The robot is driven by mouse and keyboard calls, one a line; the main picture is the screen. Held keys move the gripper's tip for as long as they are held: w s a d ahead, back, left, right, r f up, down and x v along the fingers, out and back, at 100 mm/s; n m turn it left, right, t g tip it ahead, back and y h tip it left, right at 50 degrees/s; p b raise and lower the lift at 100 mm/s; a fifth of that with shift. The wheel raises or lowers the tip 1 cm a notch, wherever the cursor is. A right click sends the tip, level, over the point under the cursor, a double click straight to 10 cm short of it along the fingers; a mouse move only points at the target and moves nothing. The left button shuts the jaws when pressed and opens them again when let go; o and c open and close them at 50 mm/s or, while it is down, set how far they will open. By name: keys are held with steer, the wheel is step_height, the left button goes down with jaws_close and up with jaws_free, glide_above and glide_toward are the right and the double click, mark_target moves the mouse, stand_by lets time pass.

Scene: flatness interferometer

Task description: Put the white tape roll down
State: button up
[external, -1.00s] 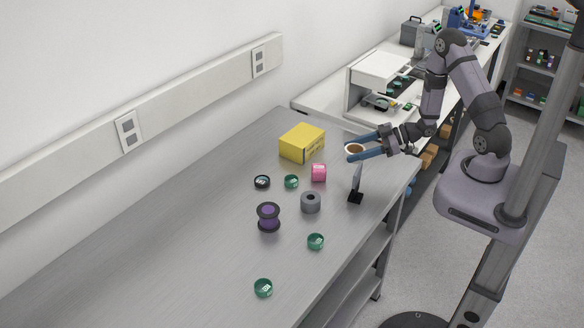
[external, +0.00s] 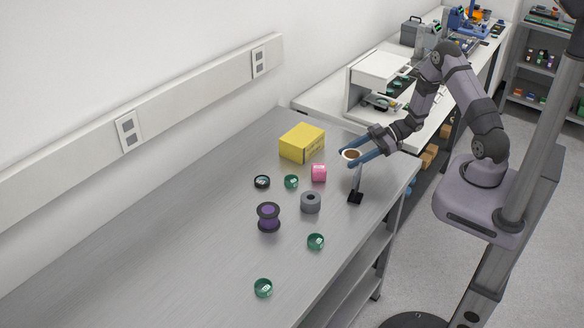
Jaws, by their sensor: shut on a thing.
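The white tape roll (external: 351,154) has a white outside and a brown core. My gripper (external: 353,152) is shut on it, with blue fingers on either side. The roll is held above the far right part of the grey metal table (external: 190,235), close to a dark upright stand (external: 356,190). The height of the roll over the table is hard to tell, but it looks clear of the surface.
A yellow box (external: 302,143) stands left of my gripper. A pink roll (external: 319,173), a grey roll (external: 311,202), a purple spool (external: 269,217), a dark roll (external: 262,182) and several green rolls (external: 316,242) are spread nearby. The table's near left is clear.

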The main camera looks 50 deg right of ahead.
steer(key=w+a+r+m+t+h+b, duration=0.1)
steer(key=w+a+r+m, duration=0.15)
steer(key=w+a, duration=0.55)
steer(key=w+a+r+m+t+h+b, duration=0.15)
steer(key=w+a+r, duration=0.25)
steer(key=w, duration=0.8)
steer(key=w+a+r+m+t+h+b, duration=0.1)
steer(key=w+a+r+t+h+b, duration=0.1)
steer(key=a, duration=1.2)
steer(key=m+h+b, duration=0.1)
steer(key=b, duration=0.1)
glide_above(240, 252)
step_height(240, 252, down, 3)
steer(key=shift+f+p, duration=0.7)
steer(key=shift+f, duration=4.35)
